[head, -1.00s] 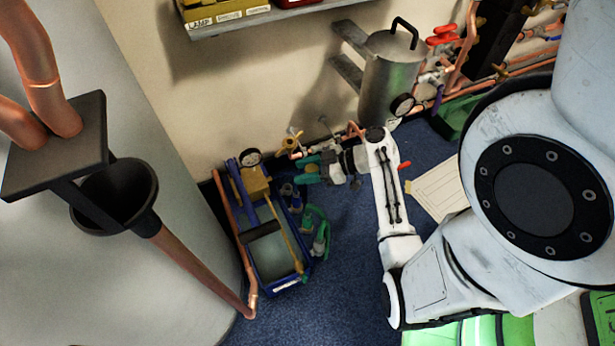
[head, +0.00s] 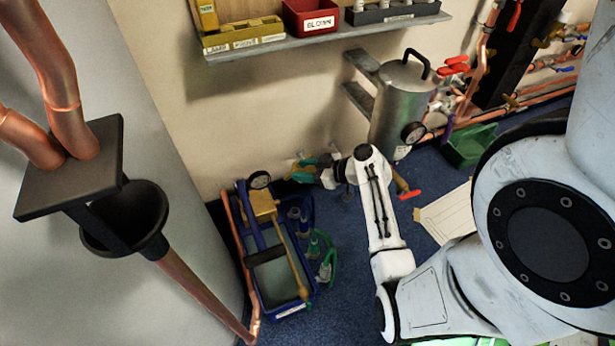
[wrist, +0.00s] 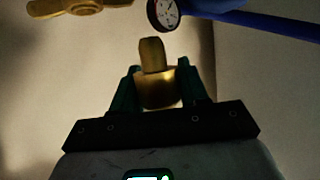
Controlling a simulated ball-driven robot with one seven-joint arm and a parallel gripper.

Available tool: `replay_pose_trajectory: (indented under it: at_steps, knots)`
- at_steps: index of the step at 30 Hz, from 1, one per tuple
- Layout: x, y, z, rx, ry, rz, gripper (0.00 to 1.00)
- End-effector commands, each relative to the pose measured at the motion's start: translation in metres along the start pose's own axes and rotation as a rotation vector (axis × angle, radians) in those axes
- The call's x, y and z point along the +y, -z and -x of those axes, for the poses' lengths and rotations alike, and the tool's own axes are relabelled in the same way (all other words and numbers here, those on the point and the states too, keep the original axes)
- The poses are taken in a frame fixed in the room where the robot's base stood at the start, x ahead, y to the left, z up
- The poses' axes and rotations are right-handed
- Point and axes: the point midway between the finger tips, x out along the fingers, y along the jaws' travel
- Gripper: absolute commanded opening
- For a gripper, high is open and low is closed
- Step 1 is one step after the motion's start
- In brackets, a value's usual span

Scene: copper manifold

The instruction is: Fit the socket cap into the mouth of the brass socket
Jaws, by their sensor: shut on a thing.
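My gripper (wrist: 157,92) shows in the wrist view with its green fingers shut on a brass piece (wrist: 155,75), which I take to be the socket cap. This piece has a narrower upper part and a wider lower body between the fingers. In the head view my gripper (head: 303,172) is close to the wall, above and right of the blue tote. The held piece cannot be made out there. I cannot identify the mouth of the brass socket in either current view; my gripper and arm cover part of the pipework by the wall.
A dial gauge (wrist: 163,14), a brass handle-like part (wrist: 75,8) and a blue bar (wrist: 265,22) lie near the wrist view's top. The blue tote (head: 286,311) stands below my gripper. A steel tank (head: 397,115) stands right; a shelf (head: 330,35) hangs above.

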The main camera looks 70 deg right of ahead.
Motion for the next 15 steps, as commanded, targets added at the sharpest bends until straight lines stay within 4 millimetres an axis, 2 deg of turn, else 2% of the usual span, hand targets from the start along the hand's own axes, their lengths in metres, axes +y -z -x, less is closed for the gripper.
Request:
replay_pose_trajectory:
  at_steps: [15]
  knots:
    - [0.036, 0.011, -0.028, 0.002, -0.136, -0.056, 0.12]
